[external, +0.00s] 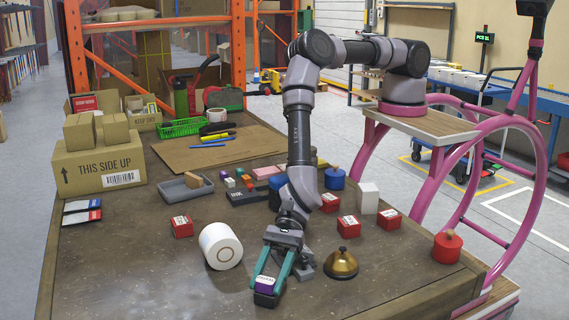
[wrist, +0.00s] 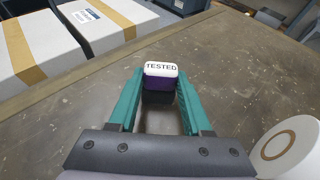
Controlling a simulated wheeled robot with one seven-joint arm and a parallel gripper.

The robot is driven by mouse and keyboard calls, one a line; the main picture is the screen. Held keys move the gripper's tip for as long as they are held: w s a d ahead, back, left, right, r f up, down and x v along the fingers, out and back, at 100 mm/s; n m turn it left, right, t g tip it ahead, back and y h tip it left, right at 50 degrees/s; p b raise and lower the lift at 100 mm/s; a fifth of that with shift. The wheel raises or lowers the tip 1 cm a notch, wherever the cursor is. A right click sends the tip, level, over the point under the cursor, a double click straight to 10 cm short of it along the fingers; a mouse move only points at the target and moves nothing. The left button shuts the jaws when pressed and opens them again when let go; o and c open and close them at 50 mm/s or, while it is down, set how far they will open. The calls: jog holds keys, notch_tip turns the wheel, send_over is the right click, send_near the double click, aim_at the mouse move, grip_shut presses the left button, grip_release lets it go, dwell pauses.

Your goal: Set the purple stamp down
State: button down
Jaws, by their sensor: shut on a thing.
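The purple stamp (external: 266,287) is a small block with a white label, dark purple in its lower part. In the wrist view the stamp (wrist: 160,77) shows the word TESTED on its white face. My gripper (external: 270,282), with teal fingers, is shut on the stamp near the front of the brown table. It also shows in the wrist view (wrist: 160,90), with a finger on each side of the stamp. I cannot tell whether the stamp touches the table.
A white roll (external: 220,246) lies left of my gripper, and a brass bell (external: 341,263) stands to its right. Several red boxes (external: 348,226) stand behind. A big carton (external: 98,168) sits at the back left. The table's front left is clear.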

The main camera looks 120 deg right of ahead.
jog(key=shift+f, duration=0.15)
jog(key=shift+c, duration=1.7)
grip_release()
